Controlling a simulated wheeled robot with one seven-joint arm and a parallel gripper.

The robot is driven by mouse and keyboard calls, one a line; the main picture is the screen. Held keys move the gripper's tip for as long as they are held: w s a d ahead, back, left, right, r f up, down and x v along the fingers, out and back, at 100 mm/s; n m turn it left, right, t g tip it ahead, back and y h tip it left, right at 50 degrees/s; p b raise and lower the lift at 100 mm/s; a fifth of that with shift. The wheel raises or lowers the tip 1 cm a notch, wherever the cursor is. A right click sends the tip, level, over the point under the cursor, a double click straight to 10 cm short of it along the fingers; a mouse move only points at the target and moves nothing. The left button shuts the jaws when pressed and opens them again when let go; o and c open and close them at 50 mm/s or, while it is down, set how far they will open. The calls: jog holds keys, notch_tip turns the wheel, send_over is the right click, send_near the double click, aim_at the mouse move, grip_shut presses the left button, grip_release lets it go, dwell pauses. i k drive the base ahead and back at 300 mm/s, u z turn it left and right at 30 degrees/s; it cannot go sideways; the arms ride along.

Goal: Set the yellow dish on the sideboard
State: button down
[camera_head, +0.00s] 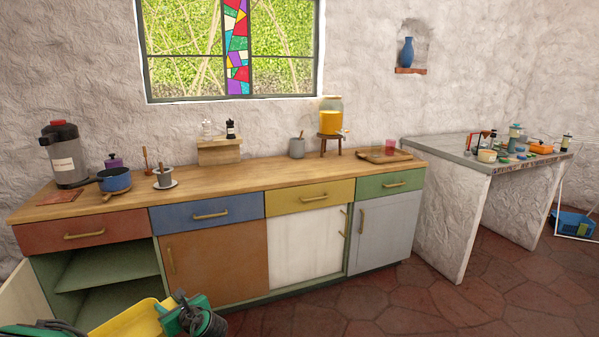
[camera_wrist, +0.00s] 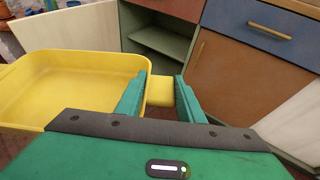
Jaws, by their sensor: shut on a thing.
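The yellow dish (camera_wrist: 70,80) is a deep rectangular pan with a handle tab on its side. My gripper (camera_wrist: 160,92) is shut on that tab in the wrist view, one green finger on each side. The dish (camera_head: 130,318) also shows at the bottom left of the head view, partly cut off by the frame, with my gripper (camera_head: 182,308) at its right end. It is held in the air in front of the cabinets, below the counter top. The dish looks empty. The sideboard (camera_head: 290,178) has a wooden top and coloured drawers.
The top's middle front is clear. A lower cabinet (camera_head: 100,268) stands open at left. A tiled table (camera_head: 470,150) is at right.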

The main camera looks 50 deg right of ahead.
aim_at(286, 171)
jog(key=z, duration=0.95)
